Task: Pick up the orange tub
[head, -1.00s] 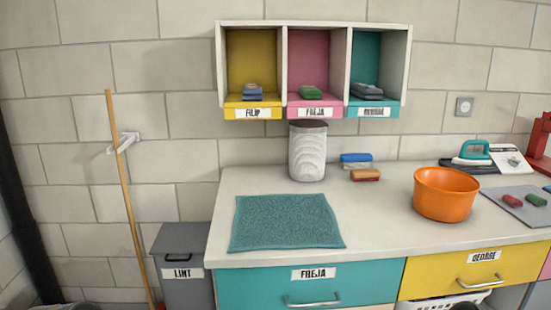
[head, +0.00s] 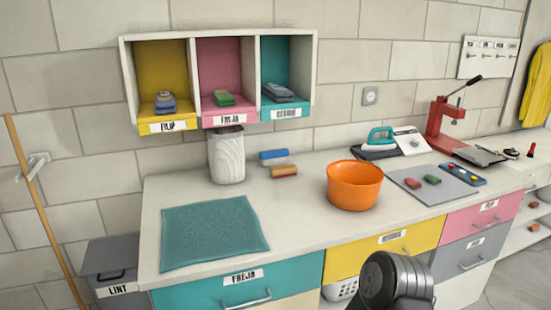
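The orange tub (head: 354,187) stands upright on the white counter, right of the middle, above the yellow drawer. It looks empty, though its floor is mostly hidden by the near wall. A dark grey rounded part of one of my arms shows at the bottom, in front of the yellow drawer and below the tub, apart from it. No gripper fingers show. My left arm is out of the picture.
On the counter (head: 290,232), a teal towel (head: 213,231) lies left and a white ribbed bin (head: 226,156) stands behind. Blue and orange brushes (head: 284,171) lie left of the tub. A grey mat (head: 434,185), an iron (head: 380,139) and a red press (head: 446,122) are to its right.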

